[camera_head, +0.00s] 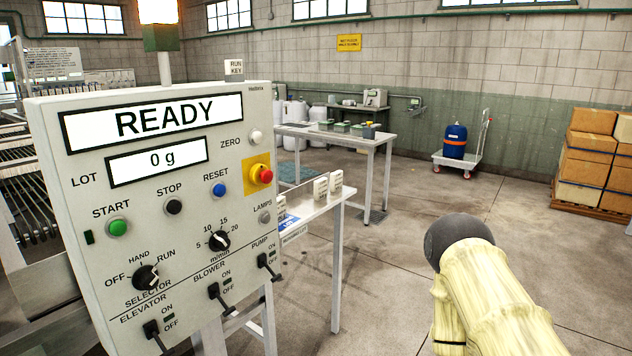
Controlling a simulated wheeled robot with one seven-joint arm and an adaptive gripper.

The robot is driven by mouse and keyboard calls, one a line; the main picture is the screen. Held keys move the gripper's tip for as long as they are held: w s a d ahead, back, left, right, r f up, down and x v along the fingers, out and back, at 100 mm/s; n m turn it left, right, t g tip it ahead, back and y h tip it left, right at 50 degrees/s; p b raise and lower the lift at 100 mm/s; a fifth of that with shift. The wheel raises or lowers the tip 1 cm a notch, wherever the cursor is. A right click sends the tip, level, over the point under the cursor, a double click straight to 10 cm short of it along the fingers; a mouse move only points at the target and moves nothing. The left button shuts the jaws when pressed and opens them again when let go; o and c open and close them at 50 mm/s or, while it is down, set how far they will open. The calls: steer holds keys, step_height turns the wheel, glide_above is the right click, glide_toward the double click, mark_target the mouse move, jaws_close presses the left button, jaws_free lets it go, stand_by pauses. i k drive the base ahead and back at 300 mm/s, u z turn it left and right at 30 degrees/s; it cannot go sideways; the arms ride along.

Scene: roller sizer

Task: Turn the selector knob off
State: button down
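The selector knob (145,278) is a small black rotary knob low on the left of the grey control panel (232,112). OFF is printed to its left, HAND above it and RUN to its upper right. A pale mark shows on the knob's right side, on the side of RUN; its exact setting is too small to tell. A part of my arm (490,290), in a pale yellow cover with a dark rounded end, shows at the lower right, well apart from the panel. No gripper fingers show.
Nearby on the panel are a speed knob (219,240), green START button (117,228), red emergency stop (261,175) and several toggle levers below. The display (150,118) reads READY. A white bench (318,205) stands right of the panel. Floor between panel and arm looks clear.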

mark_target(146, 278)
steer(key=u, duration=1.95)
steer(key=k, duration=0.75)
steer(key=z, duration=0.8)
steer(key=i, duration=0.5)
